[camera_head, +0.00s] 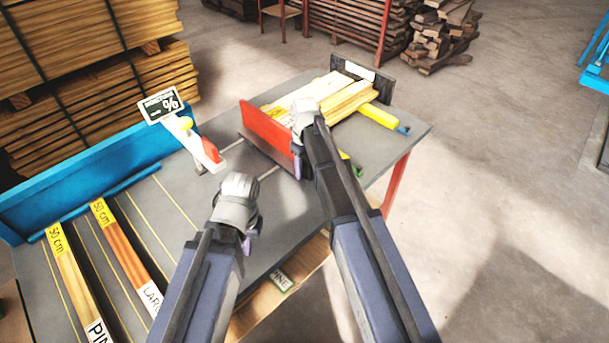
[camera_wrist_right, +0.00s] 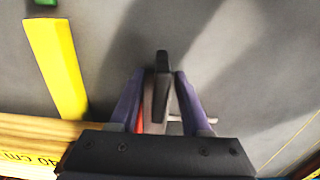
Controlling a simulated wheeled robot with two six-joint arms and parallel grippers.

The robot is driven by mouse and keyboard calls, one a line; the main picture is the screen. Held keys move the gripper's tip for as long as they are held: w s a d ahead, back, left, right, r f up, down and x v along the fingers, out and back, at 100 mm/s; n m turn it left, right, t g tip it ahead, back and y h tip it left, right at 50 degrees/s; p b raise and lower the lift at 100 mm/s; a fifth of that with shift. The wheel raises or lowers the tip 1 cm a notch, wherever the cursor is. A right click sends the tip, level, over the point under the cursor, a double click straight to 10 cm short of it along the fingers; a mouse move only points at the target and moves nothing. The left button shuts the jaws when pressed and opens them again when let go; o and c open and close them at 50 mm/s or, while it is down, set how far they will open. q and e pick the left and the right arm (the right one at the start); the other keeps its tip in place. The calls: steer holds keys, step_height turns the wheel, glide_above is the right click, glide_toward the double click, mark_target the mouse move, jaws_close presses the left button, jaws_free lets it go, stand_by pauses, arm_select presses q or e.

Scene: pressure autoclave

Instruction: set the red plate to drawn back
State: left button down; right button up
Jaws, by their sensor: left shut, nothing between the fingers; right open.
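The red plate (camera_head: 266,131) stands upright on the grey table, left of a stack of light boards. My right gripper (camera_head: 299,168) is at the plate's near right end and hides that end in the head view. Its purple fingers (camera_wrist_right: 159,74) are open, with a dark upright piece (camera_wrist_right: 162,88) between them. I cannot tell whether they touch it. My left gripper (camera_head: 248,240) is shut and empty over the table's near part.
Light boards (camera_head: 325,97) lie against a dark end plate (camera_head: 362,78). A yellow bar (camera_head: 379,116) lies beside them. A blue rail (camera_head: 90,180) and labelled boards (camera_head: 122,250) fill the left side. Bare tabletop lies between.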

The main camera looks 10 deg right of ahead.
steer(key=shift+f, duration=0.15)
steer(key=shift+c, duration=0.2)
jaws_close()
stand_by(0.6)
stand_by(0.6)
